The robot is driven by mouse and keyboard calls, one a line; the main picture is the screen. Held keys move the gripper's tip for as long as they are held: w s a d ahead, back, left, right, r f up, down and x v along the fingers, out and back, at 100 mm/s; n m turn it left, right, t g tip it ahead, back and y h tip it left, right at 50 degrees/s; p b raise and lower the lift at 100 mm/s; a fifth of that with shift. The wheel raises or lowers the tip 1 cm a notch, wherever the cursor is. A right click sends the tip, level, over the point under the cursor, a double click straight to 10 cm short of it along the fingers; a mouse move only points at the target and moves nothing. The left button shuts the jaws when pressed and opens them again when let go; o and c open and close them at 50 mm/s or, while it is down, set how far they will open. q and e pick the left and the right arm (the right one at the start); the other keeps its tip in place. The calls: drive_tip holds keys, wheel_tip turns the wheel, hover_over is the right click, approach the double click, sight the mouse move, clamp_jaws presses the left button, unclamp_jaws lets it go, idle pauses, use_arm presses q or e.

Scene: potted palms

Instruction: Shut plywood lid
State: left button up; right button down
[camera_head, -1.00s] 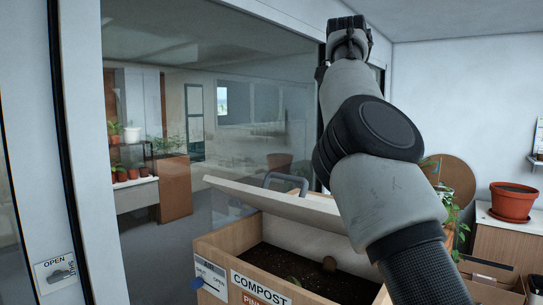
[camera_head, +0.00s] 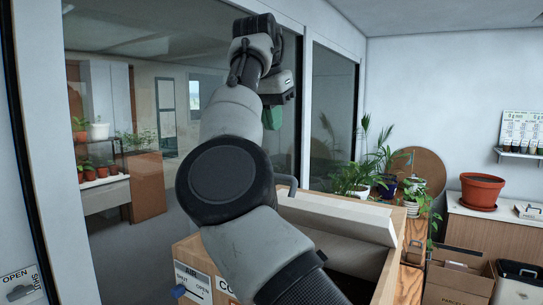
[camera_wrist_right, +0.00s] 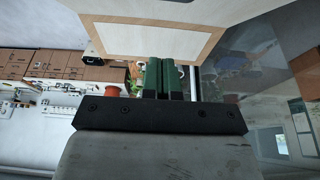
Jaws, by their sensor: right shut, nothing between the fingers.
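The plywood lid (camera_head: 345,217) of the compost bin (camera_head: 193,258) stands raised and tilted in the head view, with the dark inside of the bin partly showing below it. A grey handle (camera_head: 287,182) shows at the lid's far side. My right gripper (camera_head: 272,118) is above and behind the lid's left part, its green fingers pointing down, shut and empty. My right arm hides the lid's left end. My left gripper is out of view.
Glass panes stand behind and left of the bin. Potted plants (camera_head: 355,178) stand behind the lid's right side. A cardboard box (camera_head: 458,275) and a cabinet with a terracotta pot (camera_head: 482,190) are at the right. Open air lies above the lid.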

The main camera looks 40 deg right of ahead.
sight(273, 174)
drive_tip(key=f, duration=0.7)
drive_tip(key=shift+s+a+f, duration=0.1)
drive_tip(key=shift+s+a, duration=0.05)
drive_tip(key=shift+s, duration=0.05)
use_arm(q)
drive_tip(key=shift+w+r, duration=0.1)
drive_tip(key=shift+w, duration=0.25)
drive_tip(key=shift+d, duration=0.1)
use_arm(e)
drive_tip(key=shift+d+f, duration=0.1)
drive_tip(key=shift+d, duration=0.15)
